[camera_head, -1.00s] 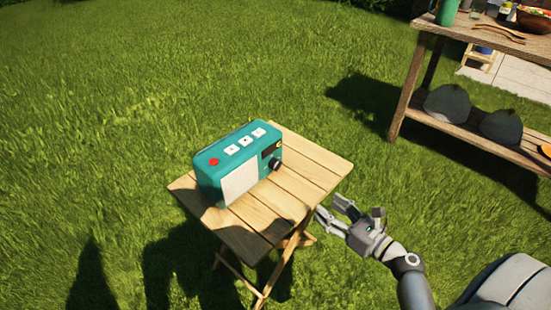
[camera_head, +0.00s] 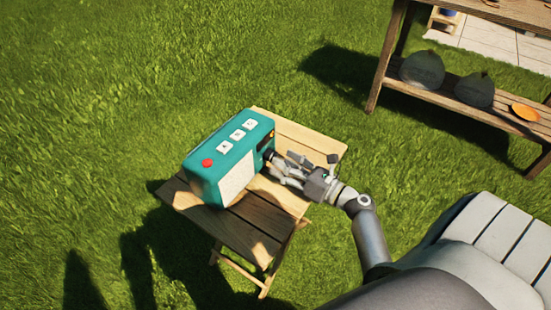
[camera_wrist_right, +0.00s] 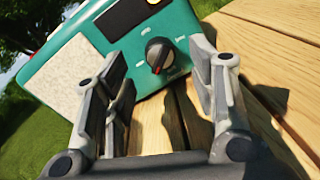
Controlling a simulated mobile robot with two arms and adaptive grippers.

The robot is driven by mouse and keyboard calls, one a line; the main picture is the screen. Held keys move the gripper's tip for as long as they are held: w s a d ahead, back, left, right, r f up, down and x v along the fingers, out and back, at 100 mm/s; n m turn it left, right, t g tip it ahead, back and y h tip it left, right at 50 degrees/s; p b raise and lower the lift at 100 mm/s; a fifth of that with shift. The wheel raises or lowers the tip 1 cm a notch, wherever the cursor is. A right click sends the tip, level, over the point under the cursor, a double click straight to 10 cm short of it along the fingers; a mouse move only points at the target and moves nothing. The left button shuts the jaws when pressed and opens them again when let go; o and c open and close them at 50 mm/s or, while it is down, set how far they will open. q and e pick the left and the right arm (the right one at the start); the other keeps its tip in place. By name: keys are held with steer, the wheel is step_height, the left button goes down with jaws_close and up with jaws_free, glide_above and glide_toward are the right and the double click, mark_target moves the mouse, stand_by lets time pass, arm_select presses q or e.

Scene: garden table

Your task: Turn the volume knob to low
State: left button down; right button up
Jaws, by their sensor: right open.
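A teal radio (camera_head: 228,158) with a pale speaker panel, a red button and several white buttons on top stands on a small wooden folding table (camera_head: 255,222). In the right wrist view its dark volume knob (camera_wrist_right: 159,54) with a red pointer mark sits on the teal front (camera_wrist_right: 186,22), with small white labels around it. My right gripper (camera_head: 279,167) is at the knob's end of the radio; the knob is largely hidden by it in the head view. In the wrist view the open fingers (camera_wrist_right: 163,85) stand either side of the knob, apart from it. My left gripper is not in view.
Grass surrounds the folding table. Bare slats lie beside the radio.

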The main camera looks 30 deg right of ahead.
mark_target(271, 156)
steer(key=shift+x, duration=1.8)
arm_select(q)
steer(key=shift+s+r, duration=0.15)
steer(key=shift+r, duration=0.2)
arm_select(e)
steer(key=c, duration=1)
